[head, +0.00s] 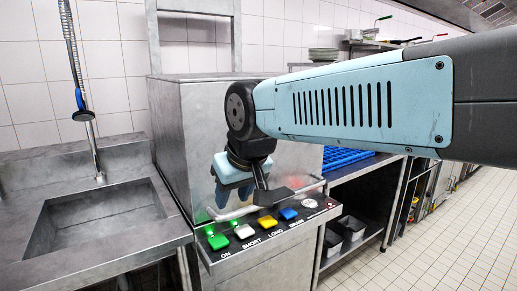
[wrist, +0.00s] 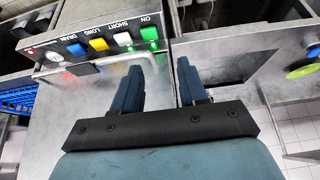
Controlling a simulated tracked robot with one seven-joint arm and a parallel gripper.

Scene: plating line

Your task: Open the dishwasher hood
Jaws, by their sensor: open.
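The dishwasher hood (head: 170,112) is a large grey metal box, and it is down, with its lower edge just behind the button panel. Its pale bar handle (head: 232,213) runs along the lower front; my arm hides part of it. In the wrist view the hood's front (wrist: 85,105) lies below my fingers, and the handle (wrist: 112,61) passes near the left fingertip. My gripper (head: 233,194) is close to the hood front, just above the handle. In the wrist view my gripper (wrist: 158,66) has its two blue fingers apart with nothing between them. I cannot tell whether a finger touches the handle.
The control panel (head: 265,232) carries green, white, yellow and blue buttons below the handle. A sink (head: 95,222) with a spray hose (head: 74,60) is at left. A blue rack (head: 345,157) sits on the counter at right. The tiled floor (head: 440,240) at right is clear.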

